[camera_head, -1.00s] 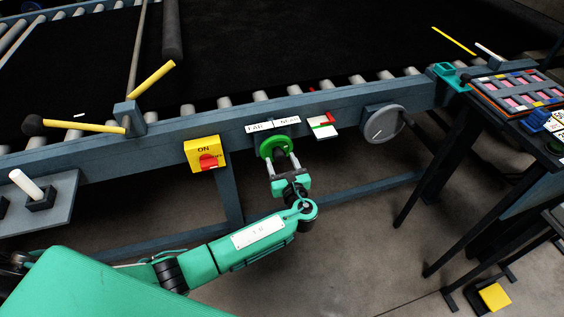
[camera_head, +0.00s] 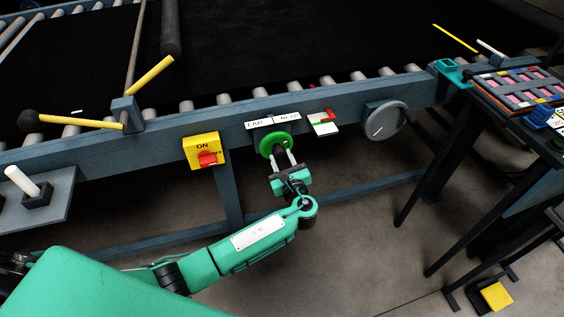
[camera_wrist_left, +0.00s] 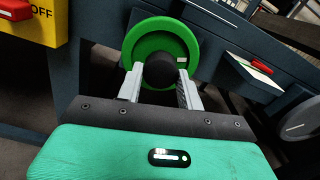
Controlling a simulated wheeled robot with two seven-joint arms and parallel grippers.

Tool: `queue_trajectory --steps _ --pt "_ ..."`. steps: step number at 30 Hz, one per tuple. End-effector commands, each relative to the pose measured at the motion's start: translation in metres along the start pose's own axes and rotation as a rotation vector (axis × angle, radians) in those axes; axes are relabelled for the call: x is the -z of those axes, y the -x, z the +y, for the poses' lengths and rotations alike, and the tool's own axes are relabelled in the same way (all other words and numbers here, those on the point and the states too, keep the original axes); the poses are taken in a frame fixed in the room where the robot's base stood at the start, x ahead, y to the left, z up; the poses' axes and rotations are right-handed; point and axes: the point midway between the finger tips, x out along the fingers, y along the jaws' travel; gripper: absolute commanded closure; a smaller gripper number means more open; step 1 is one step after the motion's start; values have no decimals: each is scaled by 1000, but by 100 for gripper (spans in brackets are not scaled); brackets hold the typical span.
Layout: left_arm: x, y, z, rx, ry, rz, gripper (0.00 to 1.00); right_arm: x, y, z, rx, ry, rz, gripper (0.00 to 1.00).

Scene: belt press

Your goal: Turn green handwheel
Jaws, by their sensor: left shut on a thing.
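The green handwheel (camera_head: 264,147) is a ring mounted on the front rail of the conveyor, under labels reading FAR and NEAR. It also shows in the left wrist view (camera_wrist_left: 140,38) with a dark round knob or hub (camera_wrist_left: 160,71) and a small pale mark on the right of its rim. My left gripper (camera_head: 284,158) reaches the wheel from below, with its two pale fingers (camera_wrist_left: 159,80) on either side of the dark knob. It is shut on this knob, which hides part of the wheel. No right gripper is visible.
A yellow switch box (camera_head: 202,152) with a red switch is left of the wheel. A small white and red-green plate (camera_head: 323,124) and a grey dial (camera_head: 385,121) are to the right. A dark table (camera_head: 505,118) with a tray stands at the right.

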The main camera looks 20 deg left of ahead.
Motion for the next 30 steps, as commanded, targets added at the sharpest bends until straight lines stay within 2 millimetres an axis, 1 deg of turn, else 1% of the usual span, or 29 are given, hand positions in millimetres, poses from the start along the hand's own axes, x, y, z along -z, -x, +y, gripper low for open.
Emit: queue_trajectory --steps 1,15,18,24,30 --pt "3 0 1 -1 42 0 86 0 -8 0 0 0 0 53" --pt "5 0 0 -2 489 0 86 -3 -49 5 -6 2 -2 53" --pt "5 0 0 -2 585 0 86 18 -53 8 -10 1 19 53" --pt "5 0 -1 -1 774 -1 86 43 -63 8 -10 -4 36 53" --pt "4 0 0 -1 951 -1 86 69 -69 9 -11 -7 55 53"
